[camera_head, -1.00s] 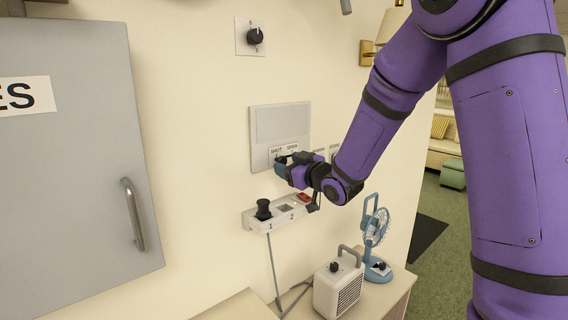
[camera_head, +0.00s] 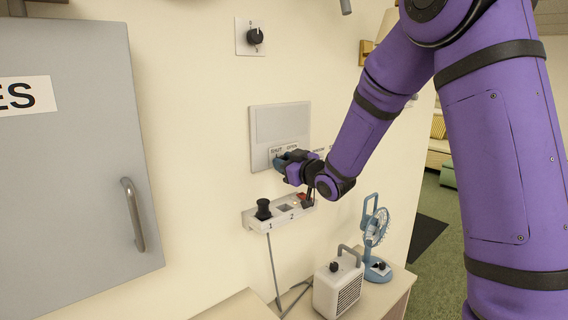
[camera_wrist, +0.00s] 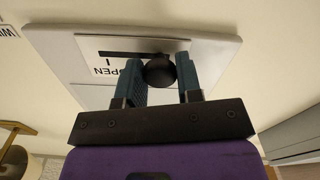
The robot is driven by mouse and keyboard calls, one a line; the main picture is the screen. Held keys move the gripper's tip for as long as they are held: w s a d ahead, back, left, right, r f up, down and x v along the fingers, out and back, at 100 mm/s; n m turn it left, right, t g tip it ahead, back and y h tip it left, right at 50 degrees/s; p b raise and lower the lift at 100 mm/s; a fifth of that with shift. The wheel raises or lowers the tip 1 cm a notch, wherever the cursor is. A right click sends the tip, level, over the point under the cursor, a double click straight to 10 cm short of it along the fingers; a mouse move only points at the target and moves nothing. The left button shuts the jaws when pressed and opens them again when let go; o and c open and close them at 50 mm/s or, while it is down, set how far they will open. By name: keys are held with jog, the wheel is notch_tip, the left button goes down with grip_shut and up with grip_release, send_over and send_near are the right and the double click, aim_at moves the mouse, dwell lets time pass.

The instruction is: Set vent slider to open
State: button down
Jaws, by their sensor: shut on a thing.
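The vent panel (camera_head: 281,124) is a light grey plate on the cream wall, with SHUT and OPEN labels along its lower part. In the wrist view the panel (camera_wrist: 205,50) shows a dark slot (camera_wrist: 130,53) and the OPEN label (camera_wrist: 120,68). The round black slider knob (camera_wrist: 159,71) sits between the blue fingers of my gripper (camera_wrist: 160,82), at the end of the slot on the right in that view. My gripper (camera_head: 279,162) is shut on the knob and hides it in the head view.
Below is a power strip (camera_head: 277,212) with a black plug and a cord. A heater (camera_head: 338,287) and a blue fan (camera_head: 375,235) stand on the cabinet. A grey door (camera_head: 75,150) is at left, and a dial (camera_head: 255,37) is above.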

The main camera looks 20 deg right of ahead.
jog(key=w+d, duration=0.2)
jog(key=d, duration=0.3)
jog(key=shift+w+d, duration=0.15)
jog(key=shift+d, duration=0.2)
jog(key=c, duration=0.8)
grip_release()
jog(key=shift+d, duration=0.1)
jog(key=v, duration=1)
jog(key=shift+s, duration=0.4)
